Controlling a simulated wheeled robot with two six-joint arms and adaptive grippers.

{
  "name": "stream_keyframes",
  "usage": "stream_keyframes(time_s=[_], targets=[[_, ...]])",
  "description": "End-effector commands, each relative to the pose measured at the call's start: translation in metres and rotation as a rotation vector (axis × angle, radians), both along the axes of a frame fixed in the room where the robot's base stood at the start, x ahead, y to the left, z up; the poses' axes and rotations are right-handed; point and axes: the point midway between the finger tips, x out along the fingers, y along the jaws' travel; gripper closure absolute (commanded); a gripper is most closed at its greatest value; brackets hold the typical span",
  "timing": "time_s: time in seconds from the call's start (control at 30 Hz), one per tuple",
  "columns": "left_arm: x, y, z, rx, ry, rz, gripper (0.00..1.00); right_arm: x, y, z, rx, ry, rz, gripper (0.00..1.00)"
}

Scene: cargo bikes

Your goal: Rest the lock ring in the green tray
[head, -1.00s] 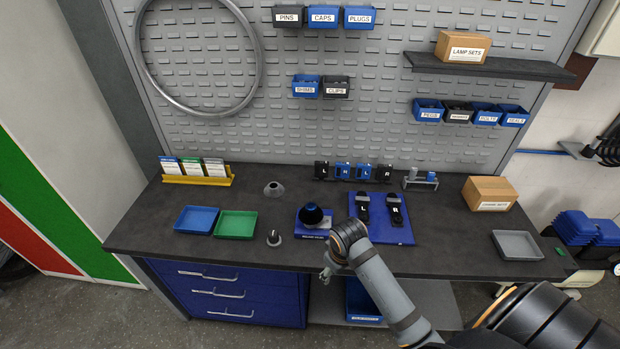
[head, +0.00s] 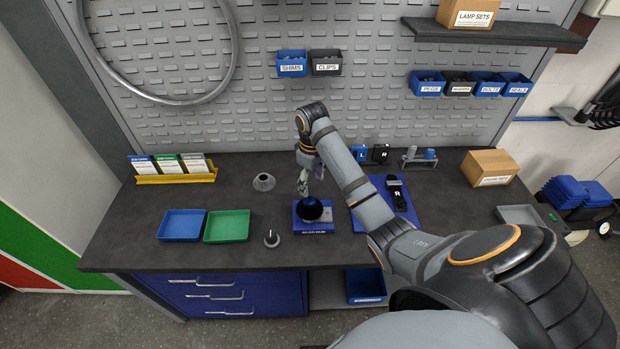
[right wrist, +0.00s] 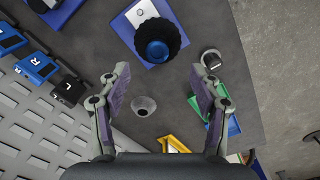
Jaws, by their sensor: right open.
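The green tray (head: 227,226) sits empty on the dark bench, right of a blue tray. Two small grey round parts could be the lock ring; I cannot tell which. One is a flared grey ring (head: 264,182) behind the green tray's right side; it also shows between my fingers in the right wrist view (right wrist: 144,104). The other is a grey ring with a dark centre (head: 271,238), right of the tray; it also shows in the right wrist view (right wrist: 211,59). My right gripper (head: 311,184) is open and empty above the bench, right of the flared ring. My left gripper is out of view.
The blue tray (head: 181,225) adjoins the green one. A dark round piece (head: 309,208) sits on a blue holder. A yellow card rack (head: 176,178) stands at the back left. A blue mat with black tools (head: 396,193) lies partly behind my right arm.

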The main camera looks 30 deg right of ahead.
Motion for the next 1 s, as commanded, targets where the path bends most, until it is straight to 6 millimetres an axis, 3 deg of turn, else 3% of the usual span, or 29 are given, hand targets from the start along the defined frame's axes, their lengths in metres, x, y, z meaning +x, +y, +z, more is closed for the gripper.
stream_keyframes(time_s=[0.07, 0.2, 0.3, 0.4, 0.73, 1.0], targets=[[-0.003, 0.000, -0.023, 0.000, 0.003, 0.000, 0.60, 0.000, 0.000, -0.023, 0.000, 0.000, 0.000, 0.36], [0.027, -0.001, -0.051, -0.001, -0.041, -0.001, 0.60, 0.001, 0.000, -0.053, 0.000, -0.001, -0.001, 0.36], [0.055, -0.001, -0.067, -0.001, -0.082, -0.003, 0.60, 0.001, 0.000, -0.072, 0.000, -0.001, -0.001, 0.36], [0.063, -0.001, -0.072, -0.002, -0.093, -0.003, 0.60, 0.001, 0.000, -0.083, 0.000, -0.001, -0.001, 0.36], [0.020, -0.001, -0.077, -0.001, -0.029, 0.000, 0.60, 0.001, 0.000, -0.086, 0.000, -0.001, -0.001, 0.36], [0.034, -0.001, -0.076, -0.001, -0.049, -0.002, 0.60, 0.001, 0.000, -0.086, 0.000, -0.001, -0.001, 0.72]])
